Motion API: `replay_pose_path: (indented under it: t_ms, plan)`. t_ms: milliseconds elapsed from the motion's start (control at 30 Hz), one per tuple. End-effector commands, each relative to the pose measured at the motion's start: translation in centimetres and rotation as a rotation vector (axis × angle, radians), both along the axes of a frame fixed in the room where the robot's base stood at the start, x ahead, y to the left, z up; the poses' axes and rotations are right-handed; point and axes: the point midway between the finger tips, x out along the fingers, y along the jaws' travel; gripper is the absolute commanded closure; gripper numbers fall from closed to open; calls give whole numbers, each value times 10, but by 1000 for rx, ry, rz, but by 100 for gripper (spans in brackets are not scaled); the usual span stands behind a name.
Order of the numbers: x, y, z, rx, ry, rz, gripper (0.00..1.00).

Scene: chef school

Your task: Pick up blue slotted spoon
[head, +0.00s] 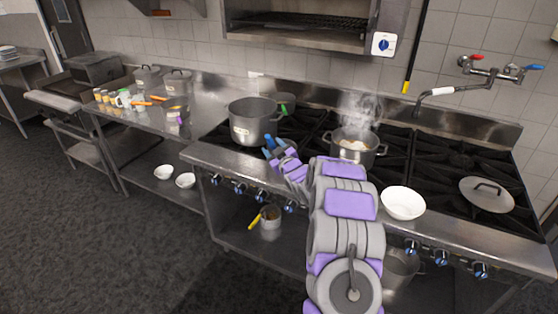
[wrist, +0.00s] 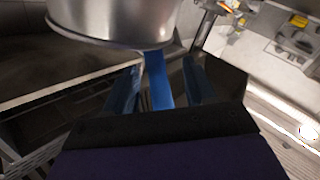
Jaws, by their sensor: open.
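My gripper (head: 275,148) is at the front of the stove, just right of and in front of a large steel pot (head: 253,122). In the wrist view my gripper (wrist: 163,72) is open, with one dark blue finger on each side. A bright blue strip (wrist: 159,82), which looks like the handle of the blue slotted spoon, lies between the fingers with gaps on both sides. It runs up to the underside edge of the steel pot (wrist: 112,22). The slotted end is not visible, and I cannot tell what the strip rests on.
A steaming pot (head: 355,148) sits on the stove (head: 400,165) to the right of my gripper. A white bowl (head: 403,203) stands on the front ledge. A lid (head: 487,194) lies at the far right. A steel counter (head: 205,105) with bottles and pots is at the left.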

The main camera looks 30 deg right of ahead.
Motion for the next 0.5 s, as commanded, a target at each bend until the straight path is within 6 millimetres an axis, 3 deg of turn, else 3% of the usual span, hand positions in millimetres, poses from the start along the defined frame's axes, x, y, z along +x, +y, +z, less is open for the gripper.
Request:
replay_pose_path:
  t_ms: [200, 500]
  plan:
    - [16, 0, 1, -1, -3, 0, 45]
    - [17, 0, 1, 0, -1, 0, 47]
